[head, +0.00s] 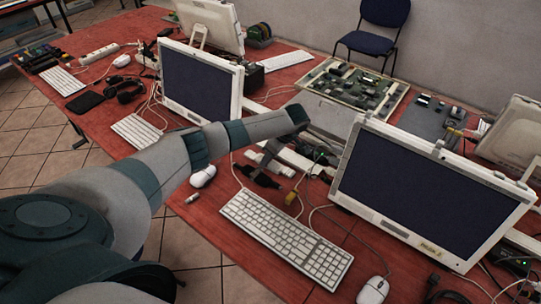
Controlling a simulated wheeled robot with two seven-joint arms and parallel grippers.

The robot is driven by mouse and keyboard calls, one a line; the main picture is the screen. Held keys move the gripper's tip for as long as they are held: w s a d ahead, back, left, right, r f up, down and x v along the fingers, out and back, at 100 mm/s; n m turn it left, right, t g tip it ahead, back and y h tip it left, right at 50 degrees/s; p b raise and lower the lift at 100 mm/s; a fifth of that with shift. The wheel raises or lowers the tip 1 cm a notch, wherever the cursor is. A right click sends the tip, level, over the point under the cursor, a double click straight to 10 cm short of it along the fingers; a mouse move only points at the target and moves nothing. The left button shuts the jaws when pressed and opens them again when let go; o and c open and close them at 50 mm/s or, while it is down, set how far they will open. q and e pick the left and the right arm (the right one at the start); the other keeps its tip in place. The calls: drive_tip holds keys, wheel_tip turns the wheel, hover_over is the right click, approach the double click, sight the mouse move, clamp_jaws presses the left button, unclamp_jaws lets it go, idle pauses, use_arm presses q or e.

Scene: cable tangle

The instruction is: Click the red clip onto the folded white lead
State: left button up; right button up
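My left arm reaches in from the lower left across the red table. Its wrist ends above the cluttered middle, and the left gripper (268,170) points down there among dark and white cable parts. It is small and dark against the clutter, so I cannot make out whether its fingers are apart or hold anything. Thin white leads (311,216) run over the table around the keyboard, but I cannot pick out which one is folded. I cannot make out a red clip against the red table. My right gripper is out of view.
A white keyboard (286,238) lies in front of the gripper, with a white mouse (203,176) to its left and another mouse (373,291) to its right. A large monitor (428,190) stands at the right and another monitor (201,80) behind my arm. A circuit board (352,88) lies at the back.

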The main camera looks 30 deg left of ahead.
use_arm(q)
drive_tip(key=shift+f, duration=0.6)
idle(0.8)
drive_tip(key=o, duration=2)
drive_tip(key=shift+r, duration=0.15)
drive_tip(key=shift+r+p, duration=2.7)
drive_tip(key=shift+p, duration=0.45)
drive_tip(key=shift+r+p, duration=0.7)
drive_tip(key=shift+p, duration=0.05)
drive_tip(key=shift+s+f, duration=0.1)
